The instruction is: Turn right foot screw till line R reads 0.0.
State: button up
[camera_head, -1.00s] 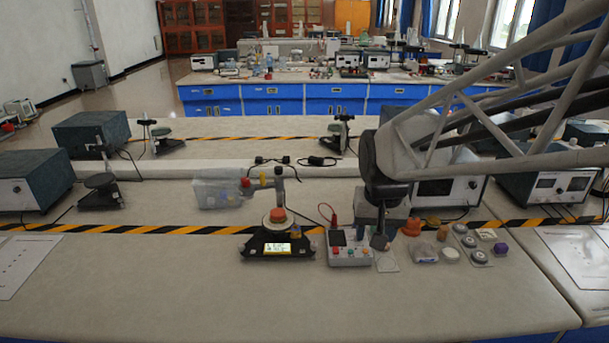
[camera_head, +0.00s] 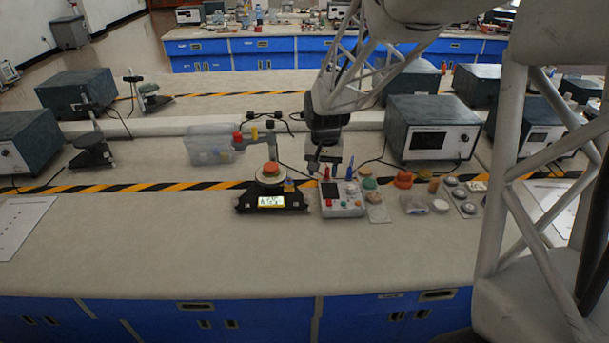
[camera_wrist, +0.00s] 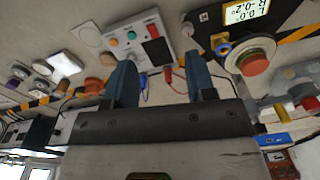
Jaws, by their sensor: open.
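The levelling device has a black base (camera_head: 254,203) with a lit yellow display (camera_head: 271,201) and an orange-red cap (camera_head: 270,168) on top. In the wrist view the display (camera_wrist: 247,12) appears to read L 0.0 and R -0.2. A gold and blue knob (camera_wrist: 222,47), apparently the right foot screw, sits on the side facing the grey control box; it also shows in the head view (camera_head: 289,186). My gripper (camera_head: 322,166) is above the back of the control box, right of the device. In the wrist view its two fingers (camera_wrist: 162,80) are apart, with nothing between them, clear of the knob.
The control box (camera_head: 341,207) with buttons stands close right of the device. Orange parts (camera_head: 403,180), several weights and a small bag lie farther right. A clear plastic bin (camera_head: 210,146) stands behind left. The front bench top (camera_head: 200,250) is free.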

send_over(307, 196)
notch_tip(307, 196, down, 7)
jog(key=shift+f, duration=0.2)
jog(key=shift+f, duration=0.1)
jog(key=shift+f, duration=3.8)
jog(key=shift+m, duration=0.3)
jog(key=c, duration=0.9)
